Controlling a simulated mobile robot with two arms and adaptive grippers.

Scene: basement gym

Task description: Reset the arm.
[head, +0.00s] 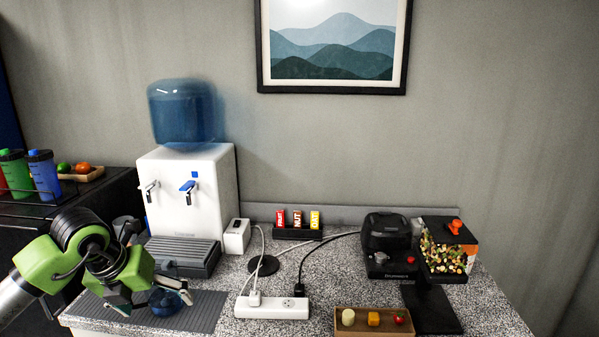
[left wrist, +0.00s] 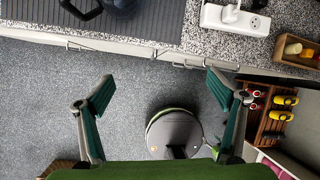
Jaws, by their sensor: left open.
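My left gripper (head: 150,299) is at the lower left of the head view, on its green and black arm. In the left wrist view the left gripper (left wrist: 160,92) has its two green-padded fingers spread wide with nothing between them. Beyond the fingers is grey floor, just off the counter's front edge. A dark blue rounded object (head: 163,303) sits on the grey ribbed mat (head: 205,312), partly hidden behind the gripper in the head view. The right gripper is not in view.
The counter holds a white water dispenser (head: 185,190), a white power strip (head: 272,308) with cables, a snack-bar holder (head: 297,232), a black appliance (head: 388,243), a nut dispenser (head: 447,252) and a wooden tray (head: 374,328). A dark cabinet with bottles stands left.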

